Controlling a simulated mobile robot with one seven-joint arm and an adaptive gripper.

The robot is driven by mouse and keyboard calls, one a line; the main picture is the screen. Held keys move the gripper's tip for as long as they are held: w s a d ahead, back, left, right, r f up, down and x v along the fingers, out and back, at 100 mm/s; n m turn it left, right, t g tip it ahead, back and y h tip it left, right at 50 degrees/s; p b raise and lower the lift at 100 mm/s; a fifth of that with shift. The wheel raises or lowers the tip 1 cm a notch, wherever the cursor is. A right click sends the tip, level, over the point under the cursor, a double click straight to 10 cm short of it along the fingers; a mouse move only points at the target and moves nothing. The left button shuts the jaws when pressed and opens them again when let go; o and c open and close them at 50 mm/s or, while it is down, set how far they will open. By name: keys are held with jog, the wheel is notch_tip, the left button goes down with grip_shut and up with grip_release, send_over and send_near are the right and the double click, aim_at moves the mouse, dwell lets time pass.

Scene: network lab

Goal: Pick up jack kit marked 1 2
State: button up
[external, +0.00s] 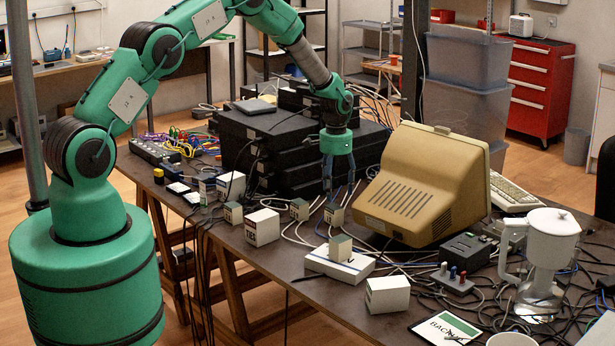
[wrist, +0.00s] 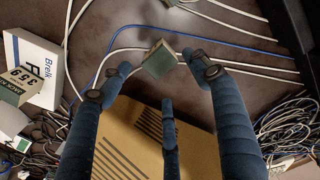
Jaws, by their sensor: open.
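My gripper (external: 338,192) points down over the table, its blue fingers spread and empty. A small grey-green and cream box (external: 334,214) stands on the table just below the fingertips. In the wrist view this small box (wrist: 160,59) lies between the tips of my open gripper (wrist: 157,76), with dark table showing around it. I cannot read a number on it. More small boxes stand to the left, one (external: 298,209) nearby and one (external: 233,213) farther off. No 1 2 marking is readable.
A beige monitor (external: 425,190) stands close to the right of my gripper. Stacked black equipment (external: 265,140) stands behind and left. The white box (external: 338,268) and another white box (external: 387,295) are in front. Loose cables cross the dark table (external: 285,262).

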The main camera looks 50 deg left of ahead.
aim_at(334, 206)
jog(key=shift+f, duration=2)
jog(key=shift+s+f, duration=0.1)
jog(key=shift+f, duration=2.5)
jog(key=c, duration=1.4)
jog(key=shift+r, duration=0.1)
